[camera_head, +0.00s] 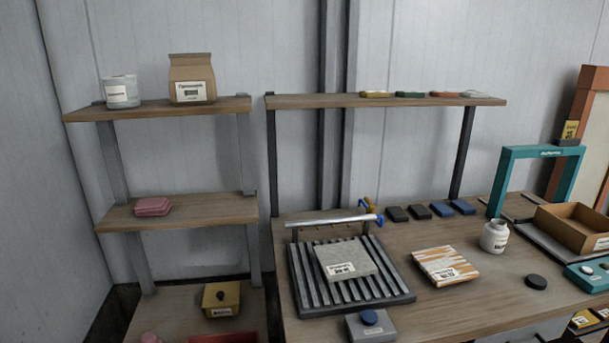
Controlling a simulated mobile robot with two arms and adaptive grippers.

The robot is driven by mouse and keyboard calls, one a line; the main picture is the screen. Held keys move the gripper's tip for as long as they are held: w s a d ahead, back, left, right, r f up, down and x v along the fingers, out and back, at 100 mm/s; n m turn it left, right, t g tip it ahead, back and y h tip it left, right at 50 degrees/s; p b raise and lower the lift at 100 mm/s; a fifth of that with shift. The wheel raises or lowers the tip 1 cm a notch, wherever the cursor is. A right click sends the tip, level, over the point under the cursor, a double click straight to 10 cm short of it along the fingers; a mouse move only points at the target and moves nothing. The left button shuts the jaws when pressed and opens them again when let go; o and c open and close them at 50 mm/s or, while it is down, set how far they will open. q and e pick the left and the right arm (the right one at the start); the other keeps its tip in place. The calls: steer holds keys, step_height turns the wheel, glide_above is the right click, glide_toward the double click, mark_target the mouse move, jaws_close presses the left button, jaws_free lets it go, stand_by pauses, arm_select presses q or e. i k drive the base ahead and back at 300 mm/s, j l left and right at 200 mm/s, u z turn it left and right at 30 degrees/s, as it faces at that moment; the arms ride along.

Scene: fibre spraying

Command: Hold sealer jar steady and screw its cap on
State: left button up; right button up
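The sealer jar (494,237) is a small white jar with a label, standing upright on the right part of the workbench. Its top looks uncapped, with a narrower neck showing. A dark round cap (536,282) lies flat on the bench in front of the jar and a little to its right, apart from it. Neither of my grippers shows in the head view.
The workbench (450,311) holds a slatted rack (308,278) with a grey tile, an orange-and-white tile (446,266), several dark blocks at the back, and a grey box with a blue button (370,325). A teal frame (505,182) and open cardboard box (567,234) stand right.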

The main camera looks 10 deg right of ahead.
mark_target(494, 237)
steer(key=z, duration=1.55)
